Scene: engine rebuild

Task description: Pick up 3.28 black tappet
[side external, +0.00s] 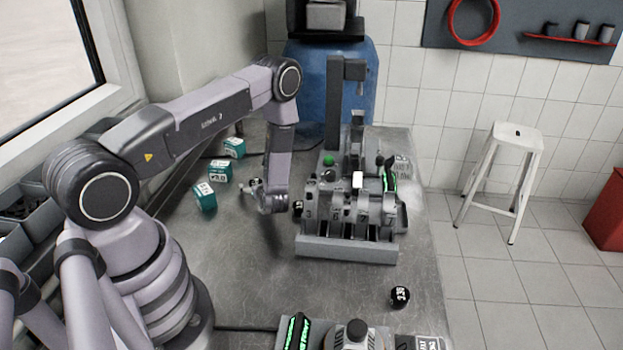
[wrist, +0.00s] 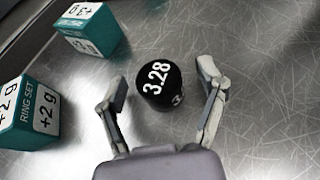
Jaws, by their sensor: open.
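The black tappet marked 3.28 (wrist: 160,84) stands on the metal bench in the wrist view, with white digits on its top. My gripper (wrist: 162,90) is open, with one finger on each side of the tappet and visible gaps between. In the side external view my gripper (side external: 268,205) is low over the bench, left of the engine fixture. The tappet is mostly hidden by the gripper there.
Teal ring set boxes (wrist: 28,115) (wrist: 92,28) lie left of the tappet. The engine fixture (side external: 345,248) stands to the right of my gripper. Another black tappet (side external: 400,296) is at the bench's front right. Bare bench lies in front of my gripper.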

